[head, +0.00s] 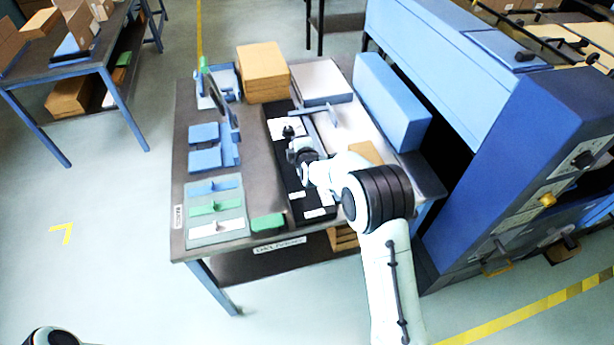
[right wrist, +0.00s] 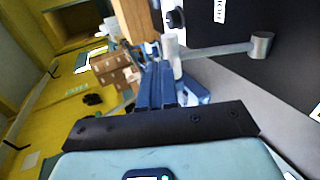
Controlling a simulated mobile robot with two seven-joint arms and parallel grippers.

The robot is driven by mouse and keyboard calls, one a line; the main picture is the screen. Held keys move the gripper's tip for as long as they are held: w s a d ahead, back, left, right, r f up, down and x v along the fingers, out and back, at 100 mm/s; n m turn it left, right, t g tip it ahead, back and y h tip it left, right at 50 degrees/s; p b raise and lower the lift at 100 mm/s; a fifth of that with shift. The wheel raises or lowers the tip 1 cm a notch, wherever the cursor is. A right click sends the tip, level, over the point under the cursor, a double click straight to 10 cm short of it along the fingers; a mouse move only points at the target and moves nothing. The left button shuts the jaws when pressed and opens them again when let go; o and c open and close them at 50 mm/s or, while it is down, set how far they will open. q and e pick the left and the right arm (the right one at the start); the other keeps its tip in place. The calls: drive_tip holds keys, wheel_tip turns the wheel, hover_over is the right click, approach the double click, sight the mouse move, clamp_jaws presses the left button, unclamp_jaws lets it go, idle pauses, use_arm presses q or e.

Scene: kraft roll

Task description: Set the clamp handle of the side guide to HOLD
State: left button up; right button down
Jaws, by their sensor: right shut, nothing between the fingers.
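The side guide's black base plate (head: 272,128) lies on the workbench, with white labels and a dark knob (head: 288,131) at its far end. My right gripper (head: 300,152) is over this plate, seen from behind and partly covered by its own wrist. In the right wrist view its blue fingers (right wrist: 166,88) are shut and empty. Just beyond the tips is a grey lever, likely the clamp handle (right wrist: 220,49), with a round post at each end. Whether the fingers touch it I cannot tell. A white label (right wrist: 220,10) is cut off by the top edge. My left gripper is out of view.
Blue, green and white pieces lie on a grey board (head: 232,236) at the bench's near left. A cardboard stack (head: 263,72) and a long blue box (head: 391,100) stand farther back. A large blue machine (head: 500,130) closes off the right. Open floor lies left.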

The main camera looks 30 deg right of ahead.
drive_tip(key=shift+x, duration=1.35)
drive_tip(key=shift+w+r, duration=0.15)
drive_tip(key=shift+r, duration=0.05)
drive_tip(key=shift+r, duration=0.1)
